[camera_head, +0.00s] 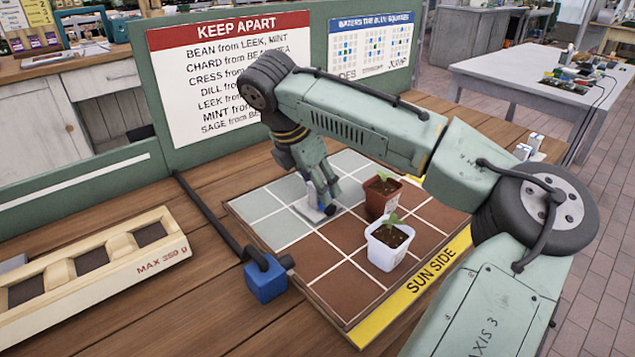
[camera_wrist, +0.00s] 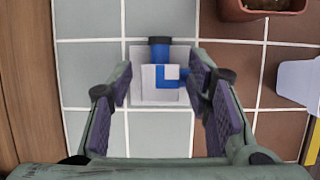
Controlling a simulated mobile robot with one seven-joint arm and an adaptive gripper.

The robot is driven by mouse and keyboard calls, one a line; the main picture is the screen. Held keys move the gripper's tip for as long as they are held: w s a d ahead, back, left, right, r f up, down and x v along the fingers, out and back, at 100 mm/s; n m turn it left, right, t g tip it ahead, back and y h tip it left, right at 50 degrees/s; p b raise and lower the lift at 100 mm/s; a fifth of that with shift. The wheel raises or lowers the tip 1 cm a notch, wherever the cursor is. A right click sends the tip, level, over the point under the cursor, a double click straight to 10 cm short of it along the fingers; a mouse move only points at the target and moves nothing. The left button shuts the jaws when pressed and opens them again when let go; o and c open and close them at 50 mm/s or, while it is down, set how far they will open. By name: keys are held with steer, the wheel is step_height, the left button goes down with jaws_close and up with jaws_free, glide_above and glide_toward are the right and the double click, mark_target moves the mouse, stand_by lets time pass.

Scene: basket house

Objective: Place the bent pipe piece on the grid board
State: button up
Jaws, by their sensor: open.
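The bent pipe piece is a white square tile with a blue elbow pipe (camera_wrist: 159,52) and a small white block on top. In the wrist view it appears to lie flat within one pale square of the grid board (camera_wrist: 90,60). In the head view the board (camera_head: 330,287) has pale and brown squares, and the tile (camera_head: 309,213) is partly hidden by my gripper (camera_head: 321,205). My gripper is open, with its fingers (camera_wrist: 160,75) on either side of the tile and gaps visible between them and it.
A terracotta seedling pot (camera_head: 376,204) and a white seedling pot (camera_head: 385,255) stand on the board, right of my gripper. A blue block (camera_head: 265,283) with a dark hose (camera_head: 213,217) sits at its left edge. A wooden tray (camera_head: 95,278) lies farther left; signs (camera_head: 225,75) stand behind.

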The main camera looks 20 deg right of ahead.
steer(key=v, duration=1.2)
steer(key=shift+r, duration=0.1)
